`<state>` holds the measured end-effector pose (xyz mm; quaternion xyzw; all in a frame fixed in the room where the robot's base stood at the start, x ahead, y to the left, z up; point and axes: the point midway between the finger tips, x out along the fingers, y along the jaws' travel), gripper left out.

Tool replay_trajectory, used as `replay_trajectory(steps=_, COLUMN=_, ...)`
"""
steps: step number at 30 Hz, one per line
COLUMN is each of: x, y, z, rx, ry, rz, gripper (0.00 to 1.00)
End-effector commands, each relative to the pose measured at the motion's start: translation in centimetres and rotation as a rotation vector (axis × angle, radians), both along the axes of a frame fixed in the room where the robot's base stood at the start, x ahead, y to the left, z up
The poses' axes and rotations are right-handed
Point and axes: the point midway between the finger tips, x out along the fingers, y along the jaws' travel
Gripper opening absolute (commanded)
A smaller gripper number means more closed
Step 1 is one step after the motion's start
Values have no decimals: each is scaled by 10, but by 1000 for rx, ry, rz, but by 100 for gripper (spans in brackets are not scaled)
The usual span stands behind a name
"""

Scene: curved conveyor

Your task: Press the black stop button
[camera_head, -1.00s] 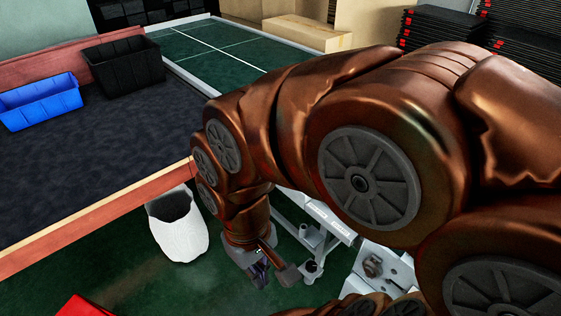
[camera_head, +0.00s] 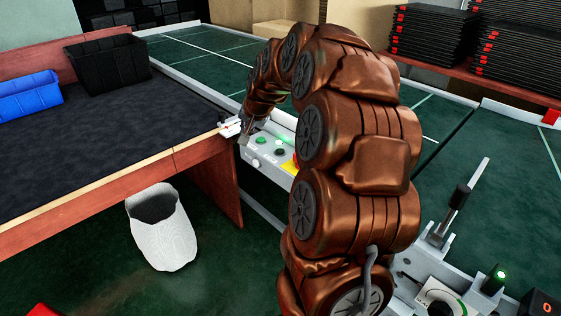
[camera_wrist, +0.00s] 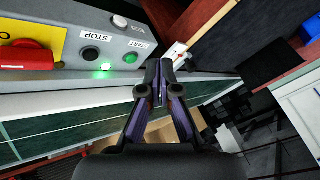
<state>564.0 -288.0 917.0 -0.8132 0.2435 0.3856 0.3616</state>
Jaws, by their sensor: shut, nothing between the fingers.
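The black stop button (camera_wrist: 91,53) sits on a grey control panel (camera_wrist: 72,22) in the wrist view, beside a lit green lamp (camera_wrist: 104,66) and a STOP label. The same button shows small in the head view (camera_head: 279,152). A green start button (camera_wrist: 131,57) and a white button (camera_wrist: 119,21) are to its right. A red emergency knob (camera_wrist: 25,54) is to its left. My gripper (camera_wrist: 160,70) is shut and empty, to the right of the panel buttons in the wrist view and apart from the black button. In the head view its fingers are small and hard to make out.
A wooden-edged table (camera_head: 110,135) with a blue bin (camera_head: 28,98) and a black bin (camera_head: 108,65) stands at left. A white waste bin (camera_head: 165,240) is on the floor. The green conveyor (camera_head: 205,48) runs behind. Black stacked trays (camera_head: 430,35) stand at the back right.

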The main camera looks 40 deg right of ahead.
Motion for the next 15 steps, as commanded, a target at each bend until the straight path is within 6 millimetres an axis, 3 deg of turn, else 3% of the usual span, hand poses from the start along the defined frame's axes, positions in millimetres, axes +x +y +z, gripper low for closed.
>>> replay_trajectory(steps=1, x=4, y=-29, z=-15, rx=0, ry=-29, rz=-55, gripper=0)
replay_trajectory(steps=6, x=10, y=-100, z=-28, rx=-10, ry=-111, rz=-194, gripper=0)
replay_trajectory(steps=10, x=9, y=-133, z=-33, rx=-17, ry=-147, rz=-257, gripper=0)
replay_trajectory(steps=15, x=8, y=-148, z=-33, rx=-22, ry=-166, rz=-285, gripper=0)
